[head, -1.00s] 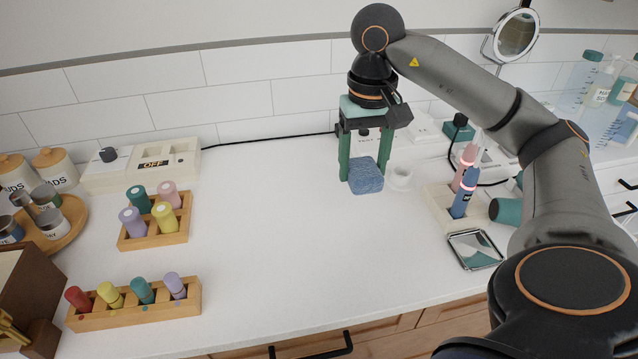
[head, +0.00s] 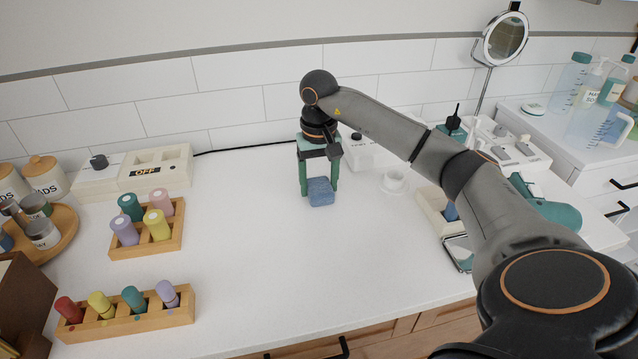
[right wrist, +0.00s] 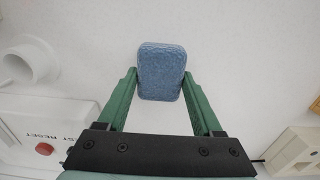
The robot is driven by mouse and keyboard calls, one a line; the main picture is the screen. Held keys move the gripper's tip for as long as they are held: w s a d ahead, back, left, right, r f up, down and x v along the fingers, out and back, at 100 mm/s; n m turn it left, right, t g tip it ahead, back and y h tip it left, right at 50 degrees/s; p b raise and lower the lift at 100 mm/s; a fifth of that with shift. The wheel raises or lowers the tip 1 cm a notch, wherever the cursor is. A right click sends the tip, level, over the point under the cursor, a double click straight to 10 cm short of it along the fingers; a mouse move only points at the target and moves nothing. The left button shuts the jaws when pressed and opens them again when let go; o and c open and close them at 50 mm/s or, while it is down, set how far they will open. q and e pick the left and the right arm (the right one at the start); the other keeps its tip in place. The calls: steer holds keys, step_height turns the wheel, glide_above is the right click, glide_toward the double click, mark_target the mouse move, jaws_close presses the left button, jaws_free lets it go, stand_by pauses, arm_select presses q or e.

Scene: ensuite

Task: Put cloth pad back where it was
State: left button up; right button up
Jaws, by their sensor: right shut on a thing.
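The cloth pad (head: 320,191) is a blue, textured, rounded block. My right gripper (head: 318,189) points down over the counter near the back wall, its green fingers on either side of the pad. In the right wrist view the pad (right wrist: 162,70) sits between the two fingertips (right wrist: 160,82), and the gripper is shut on it. I cannot tell whether the pad touches the counter. My left gripper is not in view.
A white cup-like piece (head: 394,181) stands right of the pad. A box marked OFF (head: 130,175) is at the back left. The middle counter (head: 270,260) is clear.

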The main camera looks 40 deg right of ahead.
mark_target(319, 184)
steer(key=shift+f, duration=0.3)
steer(key=o, duration=1.3)
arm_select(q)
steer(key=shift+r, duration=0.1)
arm_select(e)
steer(key=shift+r, duration=0.15)
arm_select(q)
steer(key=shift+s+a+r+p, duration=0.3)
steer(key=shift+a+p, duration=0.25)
steer(key=shift+p, duration=0.35)
arm_select(e)
steer(key=shift+r, duration=6)
